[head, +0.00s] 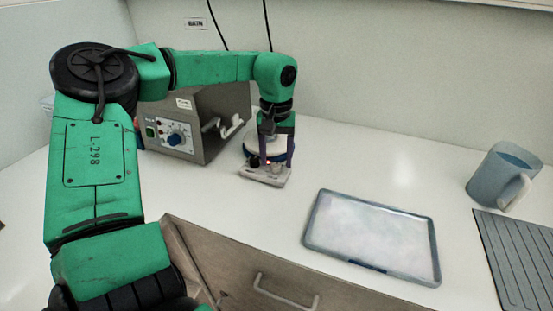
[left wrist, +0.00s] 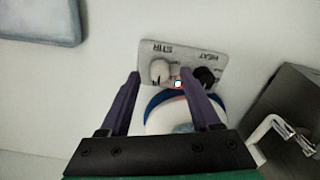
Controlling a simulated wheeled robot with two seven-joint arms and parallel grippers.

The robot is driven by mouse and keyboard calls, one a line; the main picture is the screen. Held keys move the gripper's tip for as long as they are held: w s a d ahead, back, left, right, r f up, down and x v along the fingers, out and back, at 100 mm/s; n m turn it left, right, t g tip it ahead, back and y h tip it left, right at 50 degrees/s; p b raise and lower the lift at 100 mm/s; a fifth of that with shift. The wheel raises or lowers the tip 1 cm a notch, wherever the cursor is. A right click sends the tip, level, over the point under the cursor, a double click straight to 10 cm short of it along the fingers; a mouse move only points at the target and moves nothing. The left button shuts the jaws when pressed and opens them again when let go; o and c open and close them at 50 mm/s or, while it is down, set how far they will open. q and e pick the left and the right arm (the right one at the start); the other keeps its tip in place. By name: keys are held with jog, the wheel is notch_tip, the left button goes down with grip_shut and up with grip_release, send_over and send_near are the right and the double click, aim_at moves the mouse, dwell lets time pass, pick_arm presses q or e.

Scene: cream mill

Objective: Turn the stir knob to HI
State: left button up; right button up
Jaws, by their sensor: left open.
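The stirrer hotplate's control panel (head: 262,176) faces the front of the counter. In the left wrist view the panel (left wrist: 182,51) reads STIR and HEAT, upside down. The pale stir knob (left wrist: 160,70) sits by STIR, and the black heat knob (left wrist: 206,76) sits by HEAT. A small lit indicator shows between them. My left gripper (head: 276,163) points down over the panel. In the left wrist view its open purple fingers (left wrist: 158,74) stand on either side of the stir knob; contact cannot be told. The knob's setting is unreadable. My right gripper is out of view.
A grey box with a blue dial (head: 176,139) stands left of the hotplate. A blue-rimmed tray (head: 375,234) lies at the right front. A blue jug (head: 497,173) and a ribbed grey mat (head: 520,255) are farther right. The counter behind the tray is clear.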

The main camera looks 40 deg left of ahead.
aim_at(276, 164)
pick_arm(q)
notch_tip(276, 164, up, 14)
jog(key=shift+f, duration=0.1)
dwell(0.4)
